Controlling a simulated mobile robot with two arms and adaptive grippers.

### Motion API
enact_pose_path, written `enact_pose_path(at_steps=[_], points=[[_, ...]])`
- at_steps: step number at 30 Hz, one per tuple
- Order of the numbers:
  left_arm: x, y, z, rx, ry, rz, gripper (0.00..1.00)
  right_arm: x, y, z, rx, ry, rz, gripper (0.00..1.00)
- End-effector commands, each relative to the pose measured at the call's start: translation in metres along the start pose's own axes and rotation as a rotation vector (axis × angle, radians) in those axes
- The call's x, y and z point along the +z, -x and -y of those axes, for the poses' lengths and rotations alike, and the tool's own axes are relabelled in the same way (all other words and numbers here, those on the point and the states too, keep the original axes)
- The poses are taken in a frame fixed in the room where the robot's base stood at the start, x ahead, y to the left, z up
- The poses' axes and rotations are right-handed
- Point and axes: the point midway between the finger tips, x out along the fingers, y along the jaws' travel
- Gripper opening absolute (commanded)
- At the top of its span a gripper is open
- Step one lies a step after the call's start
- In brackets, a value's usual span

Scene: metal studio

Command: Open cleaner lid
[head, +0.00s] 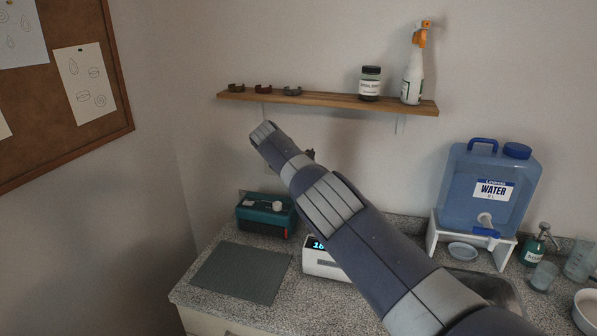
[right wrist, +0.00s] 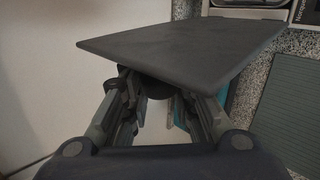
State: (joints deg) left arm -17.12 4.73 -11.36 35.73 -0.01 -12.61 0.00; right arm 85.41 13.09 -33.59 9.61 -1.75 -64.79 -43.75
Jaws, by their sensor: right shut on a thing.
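The cleaner (head: 266,222) is a small teal box with a dark lower part, at the back left of the counter. A small white round thing (head: 277,206) shows at its top. In the right wrist view a flat dark plate, which looks like the lid (right wrist: 190,45), is in front of my right gripper (right wrist: 160,90). The fingers are shut around the dark round knob under it, and the plate is tilted. A teal edge, probably the cleaner, shows beyond the fingers. In the head view my arm hides the gripper and most or all of the lid. My left gripper is out of view.
A wooden shelf (head: 330,102) above holds a jar (head: 370,84), a spray bottle (head: 412,78) and small clips. A grey-green mat (head: 240,273) lies in front of the cleaner. A white scale (head: 322,262) stands beside it. A blue water jug (head: 488,195) is at right.

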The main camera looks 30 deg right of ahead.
Motion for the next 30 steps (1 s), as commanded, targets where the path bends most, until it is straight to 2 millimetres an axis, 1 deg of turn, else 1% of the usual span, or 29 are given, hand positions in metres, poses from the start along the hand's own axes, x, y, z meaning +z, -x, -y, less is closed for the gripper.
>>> enact_pose_path(at_steps=[1,12,13,14,15,16,26,30], points=[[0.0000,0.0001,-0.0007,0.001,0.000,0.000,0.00,-0.0020,0.0030,-0.0024,0.005,0.001,-0.003,0.00],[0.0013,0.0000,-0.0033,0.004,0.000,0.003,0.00,-0.0025,0.0033,-0.0023,0.005,0.001,-0.004,0.00],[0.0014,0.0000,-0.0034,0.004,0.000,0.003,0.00,-0.0025,0.0033,-0.0022,0.005,0.001,-0.004,0.27],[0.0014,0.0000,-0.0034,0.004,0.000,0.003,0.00,-0.0025,0.0033,-0.0022,0.005,0.001,-0.004,0.34],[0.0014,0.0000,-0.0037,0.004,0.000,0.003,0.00,-0.0025,0.0031,-0.0021,0.005,0.001,-0.004,0.43],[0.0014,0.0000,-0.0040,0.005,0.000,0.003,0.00,-0.0024,0.0029,-0.0019,0.004,0.001,-0.004,0.45],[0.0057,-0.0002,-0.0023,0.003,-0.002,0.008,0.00,-0.0012,0.0011,-0.0003,0.001,0.001,-0.001,0.45],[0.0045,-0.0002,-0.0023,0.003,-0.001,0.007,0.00,-0.0021,0.0027,-0.0007,0.001,0.001,-0.002,0.45]])
